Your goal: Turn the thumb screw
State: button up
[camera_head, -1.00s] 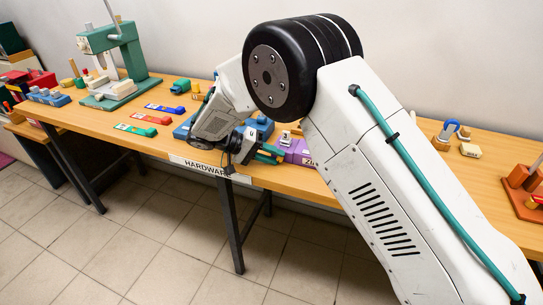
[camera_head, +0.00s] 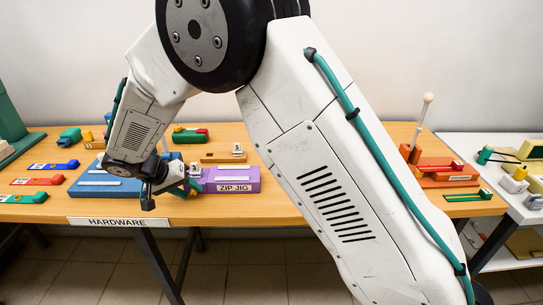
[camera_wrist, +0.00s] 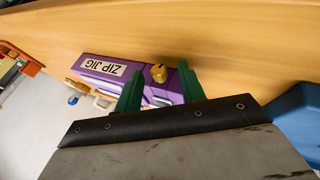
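In the head view my gripper (camera_head: 190,184) is low over the front of the table between the blue block (camera_head: 100,185) and the zip jig (camera_head: 232,180). The knob is hidden there.
The wooden table (camera_head: 270,203) carries red (camera_head: 38,180), blue (camera_head: 68,166) and green (camera_head: 24,198) pieces at left. An orange fixture (camera_head: 440,170) stands at right, by a white table (camera_head: 505,205). My arm covers much of the middle.

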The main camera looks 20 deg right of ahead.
jog(key=y, duration=0.1)
jog(key=d+t+y, duration=0.1)
jog(key=y, duration=0.1)
jog(key=m+y, duration=0.1)
jog(key=shift+s+d+r+t+y, duration=0.2)
jog(key=shift+d+t+y, duration=0.05)
jog(key=shift+t+y, duration=0.05)
jog(key=y, duration=0.1)
jog(key=t+y, duration=0.1)
jog(key=y, duration=0.1)
jog(key=shift+s+d+f+m, duration=0.15)
jog(key=shift+d+m, duration=0.2)
jog(key=shift+m, duration=0.05)
jog(key=d+v, duration=0.1)
jog(key=v, duration=0.8)
jog(key=s+d+r+n, duration=0.1)
jog(key=s+d+r, duration=0.3)
jog(key=d, duration=0.3)
jog(key=s+d+r+g+h, duration=0.1)
jog(key=s+d+r, duration=0.3)
jog(key=s+d, duration=0.3)
jog(key=shift+s+d+r+n+h, duration=0.3)
jog(key=shift+d+n, duration=0.1)
jog(key=shift+d, duration=0.15)
